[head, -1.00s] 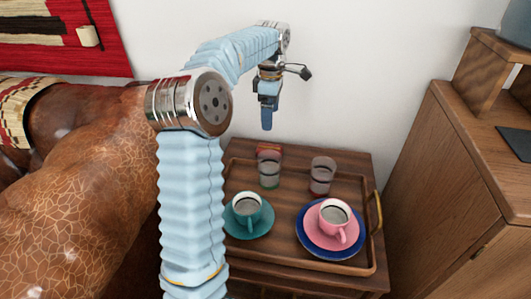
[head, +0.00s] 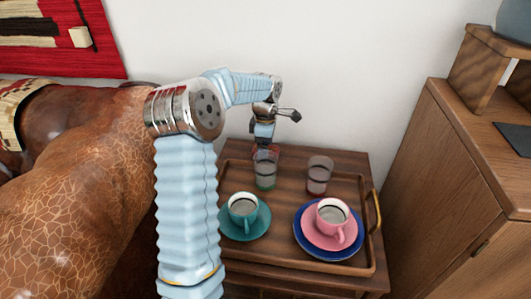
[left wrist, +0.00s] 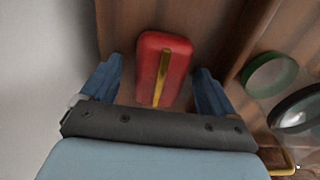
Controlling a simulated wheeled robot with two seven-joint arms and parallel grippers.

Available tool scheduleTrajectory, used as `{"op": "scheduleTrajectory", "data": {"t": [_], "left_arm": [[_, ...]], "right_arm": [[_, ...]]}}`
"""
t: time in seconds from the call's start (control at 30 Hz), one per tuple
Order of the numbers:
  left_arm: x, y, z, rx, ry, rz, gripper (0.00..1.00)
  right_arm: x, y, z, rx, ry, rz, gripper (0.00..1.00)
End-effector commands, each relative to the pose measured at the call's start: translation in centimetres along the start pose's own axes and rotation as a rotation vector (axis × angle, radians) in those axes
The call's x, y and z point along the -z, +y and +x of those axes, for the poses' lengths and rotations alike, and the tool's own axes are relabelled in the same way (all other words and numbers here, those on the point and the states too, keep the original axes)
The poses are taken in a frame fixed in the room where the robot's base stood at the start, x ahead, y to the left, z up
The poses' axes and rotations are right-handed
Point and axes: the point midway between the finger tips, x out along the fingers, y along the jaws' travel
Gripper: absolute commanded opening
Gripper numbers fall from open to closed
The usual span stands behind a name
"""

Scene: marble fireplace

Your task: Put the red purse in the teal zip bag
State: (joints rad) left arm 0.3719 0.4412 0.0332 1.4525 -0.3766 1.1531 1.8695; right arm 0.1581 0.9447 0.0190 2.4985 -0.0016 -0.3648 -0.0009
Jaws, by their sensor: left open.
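The red purse (left wrist: 178,58) shows in the left wrist view as a small red block with a gold strip down its middle. It lies on brown wood. In the head view it is almost wholly hidden behind my left gripper (head: 264,138) and a glass. My left gripper is open, pointing down over the purse by the wall; in the left wrist view its two blue fingers (left wrist: 160,72) stand on either side of the purse, with gaps between. No teal zip bag shows in either view. My right gripper is not in view.
A wooden tray (head: 283,207) on a small table holds a green-based glass (head: 265,175), a reddish glass (head: 319,177), a teal cup and saucer (head: 244,226), and a pink cup (head: 331,218) on stacked saucers. A brown leather seat (head: 90,170) is left, a wooden cabinet (head: 435,190) right.

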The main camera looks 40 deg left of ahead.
Motion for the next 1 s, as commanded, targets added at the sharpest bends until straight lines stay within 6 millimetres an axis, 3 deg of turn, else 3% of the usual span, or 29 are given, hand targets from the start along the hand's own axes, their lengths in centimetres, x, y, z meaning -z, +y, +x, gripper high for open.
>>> {"op": "scheduleTrajectory", "data": {"t": [0.17, 0.6, 0.83, 1.0], "left_arm": [[0.0, 0.0, 0.0, 0.000, 0.000, 0.000, 0.88], [0.0, 0.0, 0.0, 0.000, 0.000, 0.000, 0.22], [0.0, 0.0, -0.2, 0.000, 0.000, 0.000, 0.21], [0.0, 0.1, -2.8, -0.004, -0.001, -0.001, 0.21]], "right_arm": [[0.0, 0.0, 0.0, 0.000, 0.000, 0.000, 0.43], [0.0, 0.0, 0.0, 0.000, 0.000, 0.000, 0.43], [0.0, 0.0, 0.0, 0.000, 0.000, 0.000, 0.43], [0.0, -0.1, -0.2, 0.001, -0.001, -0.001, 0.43]]}}
